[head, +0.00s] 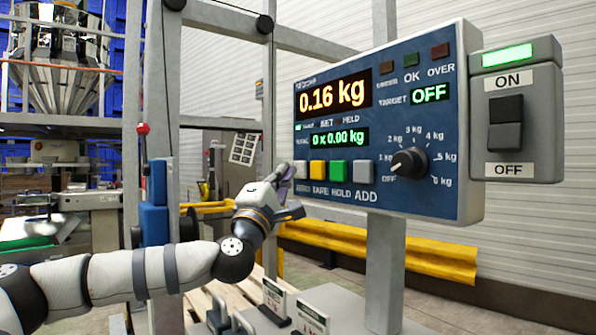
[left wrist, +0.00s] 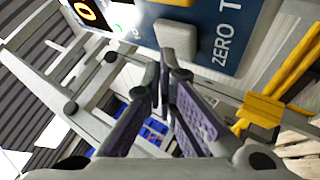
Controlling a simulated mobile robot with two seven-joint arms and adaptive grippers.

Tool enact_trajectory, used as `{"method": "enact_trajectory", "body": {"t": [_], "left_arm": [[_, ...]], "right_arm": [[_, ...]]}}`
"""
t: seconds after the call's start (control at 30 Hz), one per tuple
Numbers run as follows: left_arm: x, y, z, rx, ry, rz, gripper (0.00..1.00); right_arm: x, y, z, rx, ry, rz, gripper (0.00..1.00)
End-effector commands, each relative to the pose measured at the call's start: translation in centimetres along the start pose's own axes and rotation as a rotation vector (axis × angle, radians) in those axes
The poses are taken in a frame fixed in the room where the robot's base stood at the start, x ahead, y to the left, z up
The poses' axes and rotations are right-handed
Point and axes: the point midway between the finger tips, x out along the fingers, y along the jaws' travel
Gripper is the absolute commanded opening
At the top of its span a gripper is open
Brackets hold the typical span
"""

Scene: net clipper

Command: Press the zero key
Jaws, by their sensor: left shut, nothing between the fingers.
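The blue weighing panel (head: 440,110) shows 0.16 kg on its upper display (head: 334,96). The pale grey zero key (head: 300,169) is at the left end of the key row, above the ZERO label. In the left wrist view the zero key (left wrist: 177,40) lies just beyond my fingertips. My left gripper (head: 284,171) is shut and empty, its tips in front of the panel's lower left corner, close to the zero key. I cannot tell whether they touch it. The fingers show from behind in the left wrist view (left wrist: 165,68). My right gripper is not in view.
Right of the zero key are the yellow tare key (head: 318,169), green hold key (head: 338,171) and grey add key (head: 361,172). A black dial (head: 408,162) and an ON/OFF switch box (head: 507,110) are further right. A grey post (head: 384,270) stands below the panel.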

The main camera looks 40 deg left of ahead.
Motion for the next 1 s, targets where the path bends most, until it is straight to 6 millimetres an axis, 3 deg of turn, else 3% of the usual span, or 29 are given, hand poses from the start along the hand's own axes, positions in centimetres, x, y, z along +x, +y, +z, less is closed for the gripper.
{"method": "enact_trajectory", "body": {"t": [1.0], "left_arm": [[0.43, -0.26, 0.30, 0.000, 0.000, 0.000, 0.00]], "right_arm": [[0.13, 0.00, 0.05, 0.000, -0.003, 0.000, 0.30]]}}
